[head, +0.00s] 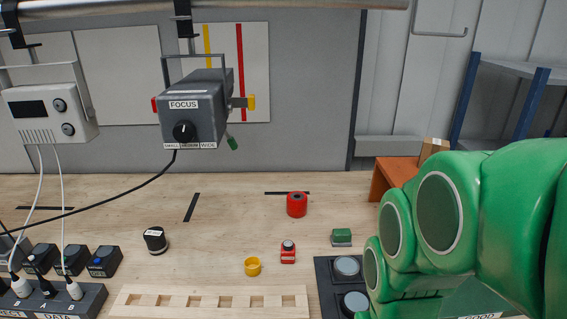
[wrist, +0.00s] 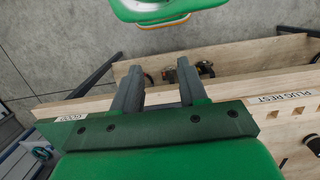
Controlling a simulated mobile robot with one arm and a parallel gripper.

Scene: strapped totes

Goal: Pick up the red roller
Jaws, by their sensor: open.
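The red roller (head: 297,204) looks like a short red cylinder, standing upright on the wooden bench toward the back middle in the head view. Nothing touches it there. I cannot make it out in the wrist view. My gripper (wrist: 157,90) shows in the wrist view with its two dark fingers apart and nothing between them. It is over the bench's edge and the grey floor. In the head view my green arm fills the right side, and the gripper itself does not show.
A grey FOCUS box (head: 192,115) hangs above the bench.

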